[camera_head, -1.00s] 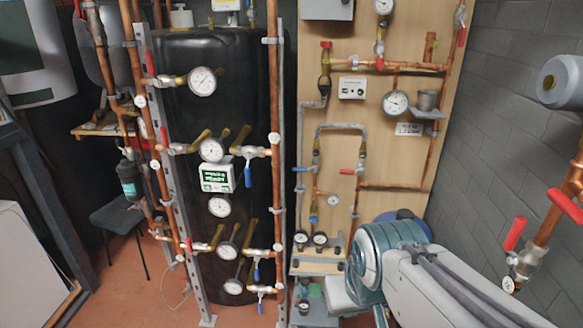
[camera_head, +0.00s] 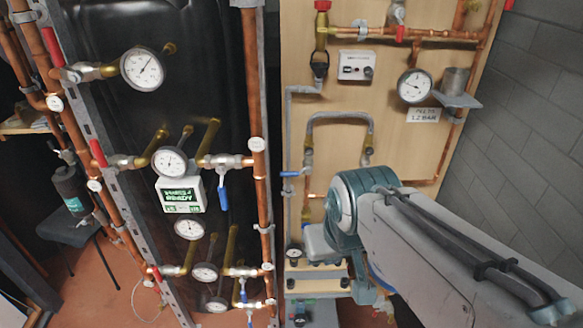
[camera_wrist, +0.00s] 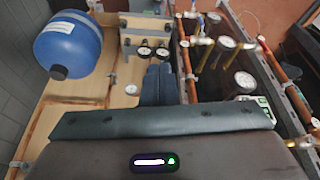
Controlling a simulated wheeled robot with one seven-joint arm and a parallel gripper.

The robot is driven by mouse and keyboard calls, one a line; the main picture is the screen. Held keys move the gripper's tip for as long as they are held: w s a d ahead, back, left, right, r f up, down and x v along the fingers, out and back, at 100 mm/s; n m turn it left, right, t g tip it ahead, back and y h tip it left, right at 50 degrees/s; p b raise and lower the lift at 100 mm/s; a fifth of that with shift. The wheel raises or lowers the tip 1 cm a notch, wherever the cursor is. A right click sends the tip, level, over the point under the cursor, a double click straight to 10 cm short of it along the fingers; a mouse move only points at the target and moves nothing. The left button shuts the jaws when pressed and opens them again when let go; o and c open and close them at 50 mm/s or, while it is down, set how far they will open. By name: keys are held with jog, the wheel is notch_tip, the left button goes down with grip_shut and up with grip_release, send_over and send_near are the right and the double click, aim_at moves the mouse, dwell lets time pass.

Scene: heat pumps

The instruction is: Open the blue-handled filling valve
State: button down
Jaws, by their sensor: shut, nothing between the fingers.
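My arm covers the lower right of the loop and the valve there. My gripper (camera_wrist: 160,72) shows in the wrist view as two dark fingers held together, empty, over the panel's lower part. In the head view its fingers are hidden behind my arm. I cannot make out the blue lever in the wrist view. Another blue handle (camera_head: 223,198) hangs down on the tank's copper pipework.
A black tank (camera_head: 190,70) with several gauges and valves stands left of the panel. A blue vessel (camera_wrist: 68,45) is beside my fingers in the wrist view. A pressure gauge (camera_head: 414,86) and cup (camera_head: 455,82) are on the panel. A grey block wall (camera_head: 545,120) bounds the right.

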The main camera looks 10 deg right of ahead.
jog(key=w+f+t+h+b, duration=0.1)
jog(key=w+f+t+b, duration=0.3)
jog(key=w+b, duration=0.5)
jog(key=w+a+f+m+t+h+b, duration=0.1)
jog(key=w+f+t+b, duration=0.3)
jog(key=w+t+b, duration=0.4)
jog(key=w+f+m+t+h+b, duration=0.1)
jog(key=w+f+t+h+b, duration=0.1)
jog(key=w+t+b, duration=0.6)
jog(key=w+f+b, duration=0.1)
jog(key=b, duration=0.3)
jog(key=shift+w+a+f+h, duration=0.3)
jog(key=shift+a+f, duration=0.1)
